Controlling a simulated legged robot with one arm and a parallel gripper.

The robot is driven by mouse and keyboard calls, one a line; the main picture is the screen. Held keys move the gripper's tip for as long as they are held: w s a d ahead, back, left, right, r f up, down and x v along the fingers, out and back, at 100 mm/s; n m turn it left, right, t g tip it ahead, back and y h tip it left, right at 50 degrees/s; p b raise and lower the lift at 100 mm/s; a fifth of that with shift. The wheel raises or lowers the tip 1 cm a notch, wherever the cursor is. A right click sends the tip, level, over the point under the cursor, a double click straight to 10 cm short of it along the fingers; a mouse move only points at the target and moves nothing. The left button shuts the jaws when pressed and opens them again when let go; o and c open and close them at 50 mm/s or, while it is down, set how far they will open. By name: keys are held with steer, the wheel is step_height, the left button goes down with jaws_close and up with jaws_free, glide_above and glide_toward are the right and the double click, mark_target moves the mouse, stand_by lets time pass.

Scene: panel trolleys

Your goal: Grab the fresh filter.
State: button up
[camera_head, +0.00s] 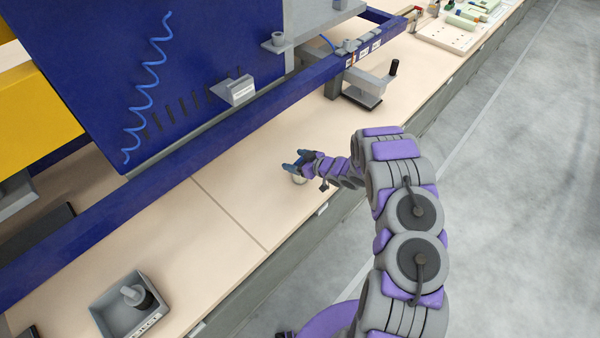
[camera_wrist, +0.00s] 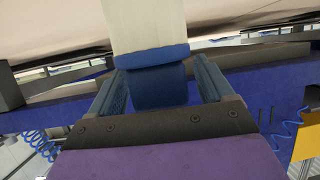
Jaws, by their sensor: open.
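A white cylinder with a blue band and blue end, which looks like the fresh filter (camera_wrist: 147,25), fills the upper middle of the wrist view. In the head view only a small pale part of it (camera_head: 299,179) shows under my gripper (camera_head: 301,158), on the bench top. In the wrist view my gripper (camera_wrist: 160,72) is open, with one finger on each side of the filter's blue end. I cannot tell whether either finger touches it. My gripper hides most of the filter in the head view.
A grey tray (camera_head: 99,312) labelled REJECT, holding a grey-and-dark part (camera_head: 136,296), stands at the lower left. A clamp-like fixture (camera_head: 362,97) stands beyond my gripper.

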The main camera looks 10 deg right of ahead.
steer(key=shift+r, duration=0.1)
steer(key=shift+c, duration=0.4)
steer(key=shift+d, duration=0.1)
steer(key=c, duration=1.3)
